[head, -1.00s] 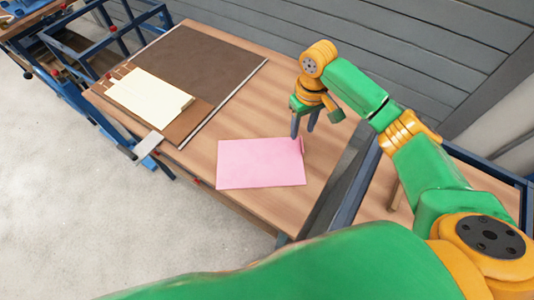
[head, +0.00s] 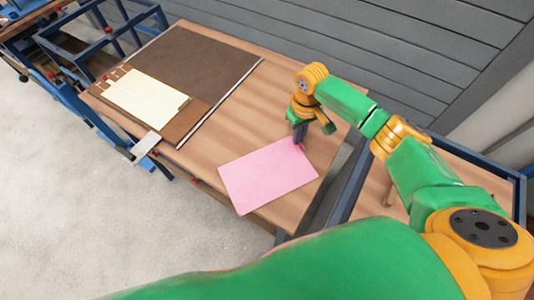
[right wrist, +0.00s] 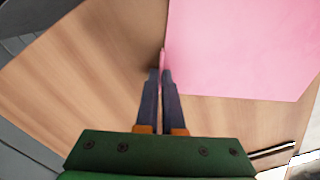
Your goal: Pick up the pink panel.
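The pink panel (head: 268,175) is a flat, thin sheet at the right front part of the wooden table, its near corner reaching over the front edge. I cannot tell whether it is clear of the tabletop. My right gripper (head: 299,138) is at its far right corner, fingers pointing down. In the right wrist view the fingers (right wrist: 161,75) are close together on a thin pink edge, with the panel (right wrist: 240,45) spreading to the right. My left gripper is not in view.
A dark brown mat (head: 195,70) and a cream panel (head: 145,97) on a brown board lie on the left of the table (head: 215,135). A blue frame (head: 350,190) stands at the right. A grey wall is behind.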

